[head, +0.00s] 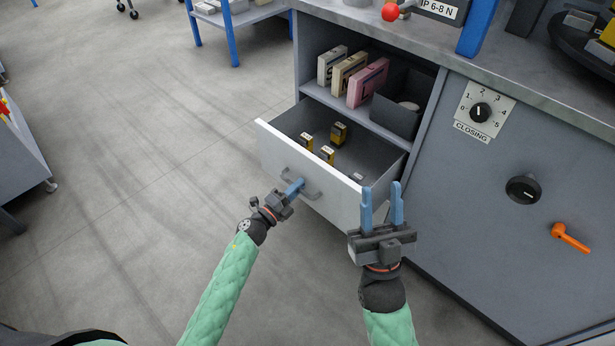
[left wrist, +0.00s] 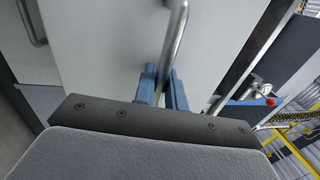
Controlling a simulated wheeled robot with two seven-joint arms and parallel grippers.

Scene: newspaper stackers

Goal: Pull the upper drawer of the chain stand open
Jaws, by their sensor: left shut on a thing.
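The upper drawer (head: 335,200) of the chain stand (head: 430,135) stands pulled out, and its inside shows. It holds several small yellow-and-black boxes (head: 338,133) and a small pale item near its right side. My left gripper (head: 294,188) is shut on the drawer's grey bar handle (head: 312,192). The left wrist view shows the handle (left wrist: 176,45) between the blue fingers (left wrist: 163,88). My right gripper (head: 382,206) is open and empty, in front of the drawer's right end in the head view.
A shelf above the drawer holds upright boxes (head: 368,82) and a dark bin (head: 396,105). The panel at right has a dial (head: 480,112), a black knob (head: 523,189) and an orange lever (head: 571,237). The floor (head: 130,150) at left is clear.

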